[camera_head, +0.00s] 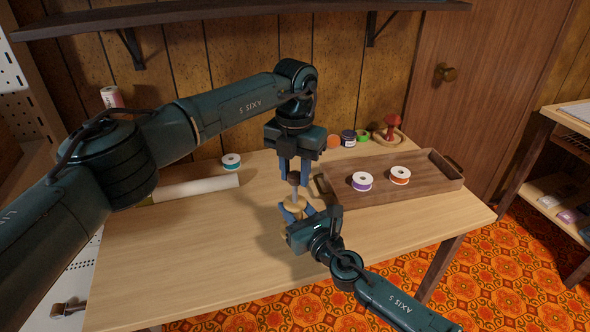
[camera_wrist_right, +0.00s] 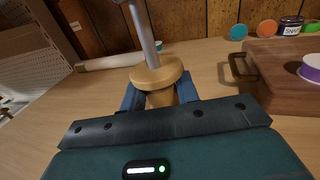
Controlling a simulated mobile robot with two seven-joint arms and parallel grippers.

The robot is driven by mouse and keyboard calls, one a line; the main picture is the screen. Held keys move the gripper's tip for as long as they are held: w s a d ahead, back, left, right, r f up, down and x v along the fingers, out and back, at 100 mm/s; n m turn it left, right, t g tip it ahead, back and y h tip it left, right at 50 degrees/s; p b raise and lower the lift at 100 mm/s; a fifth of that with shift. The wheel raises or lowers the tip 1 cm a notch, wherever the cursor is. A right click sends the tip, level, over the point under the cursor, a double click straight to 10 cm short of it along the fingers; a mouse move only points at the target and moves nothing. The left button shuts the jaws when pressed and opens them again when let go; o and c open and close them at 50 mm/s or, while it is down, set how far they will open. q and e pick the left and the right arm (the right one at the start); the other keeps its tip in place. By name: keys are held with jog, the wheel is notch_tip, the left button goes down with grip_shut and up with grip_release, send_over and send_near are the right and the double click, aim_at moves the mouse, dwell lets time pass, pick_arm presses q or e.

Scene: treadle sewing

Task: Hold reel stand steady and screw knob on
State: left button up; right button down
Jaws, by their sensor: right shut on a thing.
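The reel stand shows as a pale wooden disc (camera_head: 294,202) with a metal rod rising from it; in the right wrist view the disc (camera_wrist_right: 157,75) and the rod (camera_wrist_right: 143,32) are close up. My right gripper (camera_head: 296,213) is shut on the wooden neck (camera_wrist_right: 161,97) under the disc, with a blue finger on each side. A dark knob (camera_head: 294,178) is at the rod's top; whether it is threaded on cannot be seen. My left gripper (camera_head: 294,172) points down over the knob, its blue fingers apart around it. The stand's lower part is hidden.
A wooden tray (camera_head: 440,178) with a purple spool (camera_head: 362,181) and an orange spool (camera_head: 400,175) stands right of the stand. A teal spool (camera_head: 231,161) and a pale roll (camera_head: 196,188) lie left. The front left tabletop is clear.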

pick_arm(q)
jog(key=c, duration=0.5)
jog(key=o, duration=1.1)
jog(key=shift+r, duration=0.15)
notch_tip(320, 180, up, 12)
jog(key=shift+f, duration=0.1)
pick_arm(e)
jog(key=c, duration=1)
grip_release()
jog(key=shift+o, duration=0.2)
